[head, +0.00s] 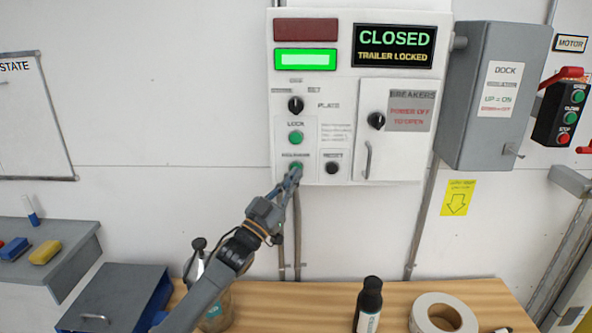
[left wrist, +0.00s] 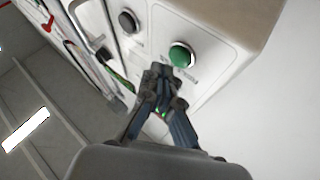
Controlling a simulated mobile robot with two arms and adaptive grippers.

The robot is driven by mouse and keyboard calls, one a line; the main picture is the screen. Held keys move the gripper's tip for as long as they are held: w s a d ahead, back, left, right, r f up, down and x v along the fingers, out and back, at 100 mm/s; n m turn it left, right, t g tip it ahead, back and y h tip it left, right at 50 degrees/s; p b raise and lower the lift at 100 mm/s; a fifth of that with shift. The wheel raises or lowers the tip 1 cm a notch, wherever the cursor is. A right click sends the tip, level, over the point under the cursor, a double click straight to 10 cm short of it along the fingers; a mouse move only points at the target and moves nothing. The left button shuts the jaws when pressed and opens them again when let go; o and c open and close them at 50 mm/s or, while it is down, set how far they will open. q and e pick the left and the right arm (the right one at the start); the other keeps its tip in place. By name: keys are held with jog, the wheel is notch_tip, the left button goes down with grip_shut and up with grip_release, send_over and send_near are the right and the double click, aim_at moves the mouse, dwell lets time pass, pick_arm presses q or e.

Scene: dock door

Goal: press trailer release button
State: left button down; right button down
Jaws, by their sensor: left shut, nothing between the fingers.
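The control panel (head: 345,70) is a white box on the wall. A green LOCK button (head: 295,137) sits at its lower left, and a second green button (head: 295,166) sits just below, with a small label above it that I cannot read clearly. My left gripper (head: 291,180) is shut and empty, its fingertips at the lower edge of this second button and partly covering it. I cannot tell whether they touch it. In the left wrist view, the fingertips (left wrist: 162,72) are close to the panel face, beside a green button (left wrist: 181,54). My right gripper is out of view.
A black button (head: 331,167) sits right of the lower green one. The display (head: 394,46) reads CLOSED, TRAILER LOCKED. Below stands a wooden bench (head: 300,302) with a dark bottle (head: 370,305) and a tape roll (head: 443,314). A grey box (head: 492,95) hangs to the right.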

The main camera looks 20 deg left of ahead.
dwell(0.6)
pick_arm(q)
jog(key=shift+w+a, duration=0.1)
jog(key=shift+w, duration=0.3)
jog(key=shift+w+a+b, duration=0.15)
jog(key=shift+w+b, duration=0.25)
jog(key=shift+b, duration=0.2)
dwell(0.3)
jog(key=shift+s, duration=0.15)
jog(key=shift+s+d+p, duration=0.25)
jog(key=shift+s+p, duration=0.25)
jog(key=shift+s, duration=0.2)
